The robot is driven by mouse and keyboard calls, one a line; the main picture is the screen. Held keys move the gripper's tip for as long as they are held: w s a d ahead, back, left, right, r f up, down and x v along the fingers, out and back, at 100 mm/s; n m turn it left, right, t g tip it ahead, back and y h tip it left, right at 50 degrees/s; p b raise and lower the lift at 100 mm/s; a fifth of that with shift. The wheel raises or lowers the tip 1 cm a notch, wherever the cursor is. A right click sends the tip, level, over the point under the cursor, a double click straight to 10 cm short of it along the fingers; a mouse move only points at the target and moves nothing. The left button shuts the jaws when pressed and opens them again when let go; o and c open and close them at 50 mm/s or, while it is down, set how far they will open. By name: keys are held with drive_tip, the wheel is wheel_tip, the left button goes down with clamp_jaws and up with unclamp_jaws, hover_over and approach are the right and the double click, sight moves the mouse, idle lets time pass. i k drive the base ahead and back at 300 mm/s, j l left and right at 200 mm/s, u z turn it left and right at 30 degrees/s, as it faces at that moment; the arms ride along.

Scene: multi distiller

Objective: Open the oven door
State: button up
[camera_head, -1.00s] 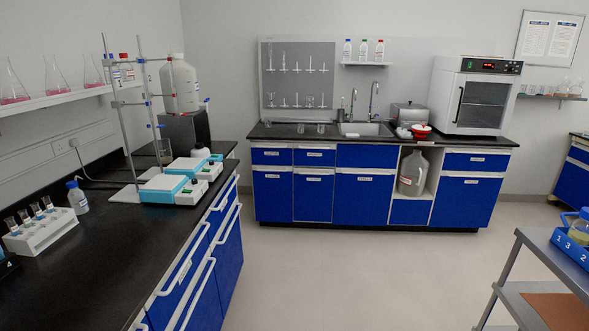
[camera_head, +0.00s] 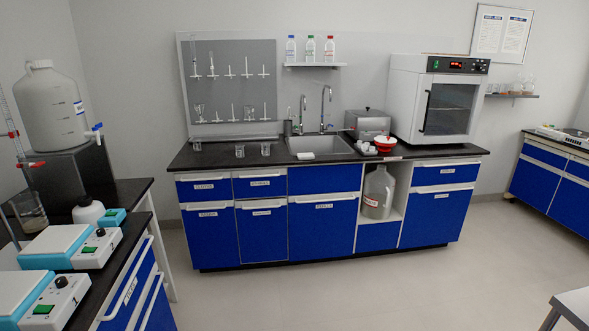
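The oven (camera_head: 434,98) is a white box with a dark-glass front door (camera_head: 450,108) and a control panel with a red display along its top. It stands at the right end of the black-topped counter against the back wall. Its door looks shut. A dark vertical handle (camera_head: 425,110) runs along the door's left side. My gripper is not in view, so its state does not show.
The counter (camera_head: 200,156) also bears a sink (camera_head: 320,146), a grey metal box and a red-and-white bowl (camera_head: 384,143) left of the oven. A bench with stirrers (camera_head: 85,248) is at left. A grey cart corner (camera_head: 575,305) is at lower right. The floor (camera_head: 370,290) between is clear.

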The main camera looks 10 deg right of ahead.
sight(448, 108)
drive_tip(key=i, duration=1.85)
drive_tip(key=i+l+z, duration=0.1)
drive_tip(key=i+z, duration=0.15)
drive_tip(key=i, duration=0.6)
drive_tip(key=i+z, duration=0.25)
drive_tip(key=i, duration=0.6)
